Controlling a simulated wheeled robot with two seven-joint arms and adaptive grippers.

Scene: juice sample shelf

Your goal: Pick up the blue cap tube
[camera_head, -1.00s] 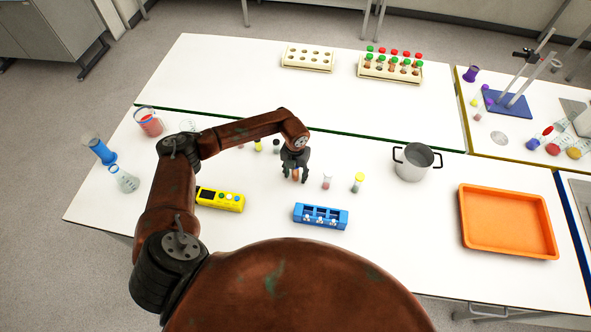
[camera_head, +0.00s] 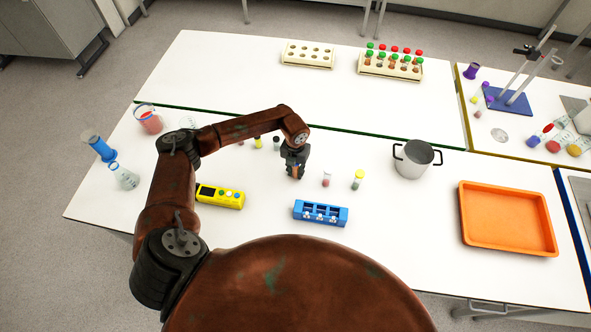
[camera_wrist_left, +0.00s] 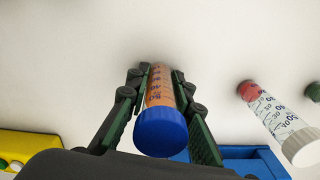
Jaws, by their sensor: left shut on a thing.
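The blue cap tube (camera_wrist_left: 160,128) stands between the fingers of my left gripper (camera_wrist_left: 158,100) in the left wrist view, its blue cap toward the camera and its orange, graduated body behind it. The fingers are closed against both sides of the tube. In the head view my left gripper (camera_head: 294,172) points down at the white table, and the tube is mostly hidden by the fingers. Its lower end appears at or close to the table top; I cannot tell whether it touches. My right gripper is not in view.
A blue rack (camera_head: 320,222) lies in front, a yellow device (camera_head: 220,196) to the left. A pot (camera_head: 413,166) and orange tray (camera_head: 503,246) stand farther right.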

